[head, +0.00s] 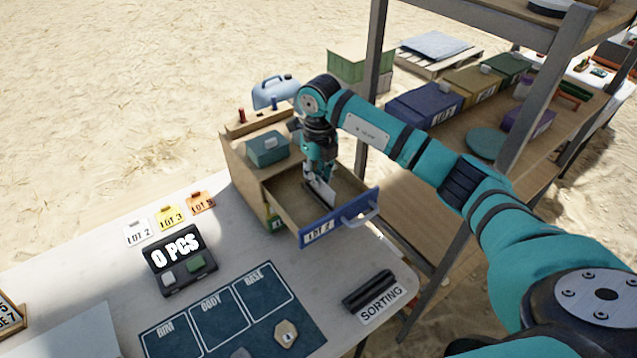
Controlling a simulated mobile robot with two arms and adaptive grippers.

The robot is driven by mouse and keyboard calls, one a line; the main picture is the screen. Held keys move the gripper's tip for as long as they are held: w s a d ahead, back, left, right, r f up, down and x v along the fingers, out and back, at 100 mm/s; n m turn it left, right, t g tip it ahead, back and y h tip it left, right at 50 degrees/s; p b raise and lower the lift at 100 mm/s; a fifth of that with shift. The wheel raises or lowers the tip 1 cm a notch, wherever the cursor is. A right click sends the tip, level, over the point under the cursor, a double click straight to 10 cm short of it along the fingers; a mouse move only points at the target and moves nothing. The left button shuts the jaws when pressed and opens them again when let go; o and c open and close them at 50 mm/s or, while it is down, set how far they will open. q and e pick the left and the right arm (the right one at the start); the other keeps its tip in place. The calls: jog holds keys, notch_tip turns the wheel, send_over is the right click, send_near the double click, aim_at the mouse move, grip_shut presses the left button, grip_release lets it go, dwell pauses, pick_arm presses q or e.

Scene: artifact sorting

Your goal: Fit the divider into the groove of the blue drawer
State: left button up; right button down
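The blue drawer (318,231) is pulled open from a wooden cabinet (243,168) on the table. Its blue front carries a "LOT 2" label and a grey handle. My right gripper (318,184) points down into the drawer. A thin light-grey plate, likely the divider (322,192), stands tilted at its fingertips inside the drawer. The gripper appears closed around this plate, but the fingers are small and partly hidden. The groove is not visible, so I cannot tell whether the plate sits in it. My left gripper is not in view.
A teal box (267,148) sits on the cabinet top. A scale reading "0 PCS" (178,262), lot cards (169,217), a dark sorting mat (222,318) and black bars (368,290) lie on the table. A shelf post (374,80) stands behind my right arm.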

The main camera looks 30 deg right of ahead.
aim_at(319, 192)
notch_tip(319, 192, down, 2)
jog(key=shift+s+f+p, duration=0.1)
jog(key=shift+f+p, duration=0.1)
jog(key=shift+p, duration=0.1)
jog(key=shift+f, duration=0.35)
jog(key=c, duration=1.5)
grip_release()
jog(key=shift+r, duration=0.7)
notch_tip(319, 192, up, 11)
jog(key=shift+b, duration=1.2)
